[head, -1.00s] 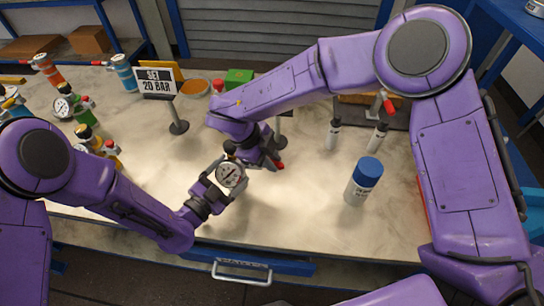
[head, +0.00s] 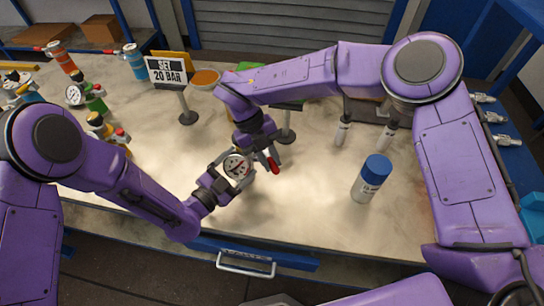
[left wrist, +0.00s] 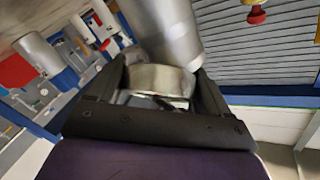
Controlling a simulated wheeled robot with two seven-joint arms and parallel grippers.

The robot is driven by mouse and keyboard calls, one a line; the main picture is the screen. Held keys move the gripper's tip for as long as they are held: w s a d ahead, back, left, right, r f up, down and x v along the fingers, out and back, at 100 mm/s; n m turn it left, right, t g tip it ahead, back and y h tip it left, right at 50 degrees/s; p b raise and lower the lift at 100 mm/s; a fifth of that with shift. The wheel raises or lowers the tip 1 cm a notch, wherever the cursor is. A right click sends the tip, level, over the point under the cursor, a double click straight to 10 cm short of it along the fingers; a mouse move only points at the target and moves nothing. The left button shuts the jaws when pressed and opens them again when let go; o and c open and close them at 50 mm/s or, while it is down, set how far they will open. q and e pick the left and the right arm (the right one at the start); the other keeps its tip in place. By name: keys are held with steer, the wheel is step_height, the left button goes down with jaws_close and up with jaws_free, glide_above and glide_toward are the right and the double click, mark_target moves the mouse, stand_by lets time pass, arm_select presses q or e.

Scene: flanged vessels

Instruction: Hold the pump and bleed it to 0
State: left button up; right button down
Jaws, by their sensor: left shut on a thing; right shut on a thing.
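The pump's round white gauge (head: 236,166) faces up at the near middle of the bench in the head view. My left gripper (head: 222,180) is shut on the pump just beside the gauge. In the left wrist view, a grey metal cylinder of the pump (left wrist: 168,30) stands beyond the jaws of my left gripper (left wrist: 158,85). My right gripper (head: 258,148) comes down from above right and is shut on a part of the pump, which its fingers largely hide. A red piece (head: 273,165) shows beside its fingers. The gauge reading is too small to tell.
A "SET 20 BAR" sign (head: 168,70) stands behind on a post. A blue-capped bottle (head: 372,177) stands at right. Several coloured canisters with gauges stand at left, including a green one (head: 96,103). The bench front right of the pump is clear.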

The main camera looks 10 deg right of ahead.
steer(key=shift+a+m, duration=0.1)
steer(key=shift+m, duration=0.2)
steer(key=c, duration=1)
jaws_free()
steer(key=v, duration=1.2)
steer(key=shift+c, duration=0.3)
